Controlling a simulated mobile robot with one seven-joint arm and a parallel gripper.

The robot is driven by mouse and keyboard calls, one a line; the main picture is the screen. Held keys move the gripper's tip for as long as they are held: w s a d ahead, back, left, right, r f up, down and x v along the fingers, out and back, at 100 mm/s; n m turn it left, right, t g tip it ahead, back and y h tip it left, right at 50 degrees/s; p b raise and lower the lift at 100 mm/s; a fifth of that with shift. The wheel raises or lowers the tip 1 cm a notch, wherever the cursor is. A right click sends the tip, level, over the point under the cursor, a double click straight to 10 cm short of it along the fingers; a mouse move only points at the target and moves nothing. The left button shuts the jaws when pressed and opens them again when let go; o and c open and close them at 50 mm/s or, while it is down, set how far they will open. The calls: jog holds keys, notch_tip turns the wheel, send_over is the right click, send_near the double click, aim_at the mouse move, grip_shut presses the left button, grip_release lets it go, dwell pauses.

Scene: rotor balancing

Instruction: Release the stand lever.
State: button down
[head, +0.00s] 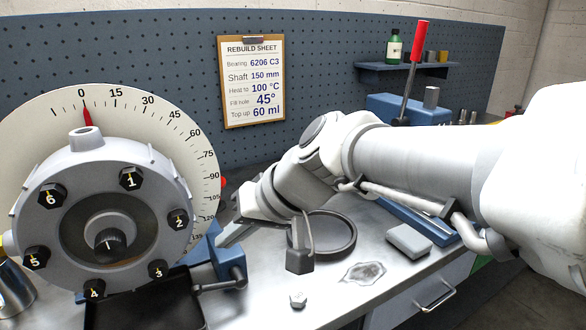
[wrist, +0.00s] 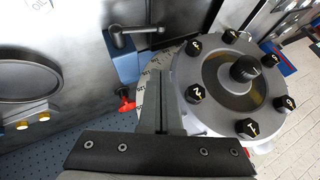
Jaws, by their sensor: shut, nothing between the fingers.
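The grey rotor housing (head: 100,200) with numbered black bolts stands at the left of the head view, in front of a white degree dial (head: 40,115). It also shows in the wrist view (wrist: 205,65). A blue stand (head: 228,262) is beside it, with a grey bar handle (head: 215,287); the bar also shows in the wrist view (wrist: 132,33). A red-ended part (wrist: 125,94) sits near the stand and the dial's edge. I cannot tell which of these is the stand lever. My gripper (head: 220,241) is shut and empty, close beside the dial and stand; its fingers (wrist: 160,100) point toward the stand.
A black tray (head: 150,300) lies under the rotor. A dark ring-shaped pan (head: 325,238), a loose nut (head: 298,299) and a grey block (head: 409,240) lie on the metal bench. A press with a red handle (head: 418,42) stands behind my arm. The front bench is mostly clear.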

jog(key=v, duration=0.3)
jog(key=shift+s+a+r, duration=0.1)
jog(key=shift+s+a, duration=0.05)
jog(key=shift+a, duration=0.1)
jog(key=s+d+f+m+t+h, duration=0.15)
jog(key=s+d+f+h, duration=0.25)
jog(key=d, duration=0.8)
jog(key=s+d+f+m+t+h, duration=0.1)
jog(key=s+d+f+m+h, duration=0.3)
jog(key=d, duration=0.8)
notch_tip(320, 180, up, 17)
jog(key=p, duration=1.6)
jog(key=shift+f+n, duration=0.2)
jog(key=shift+n, duration=0.25)
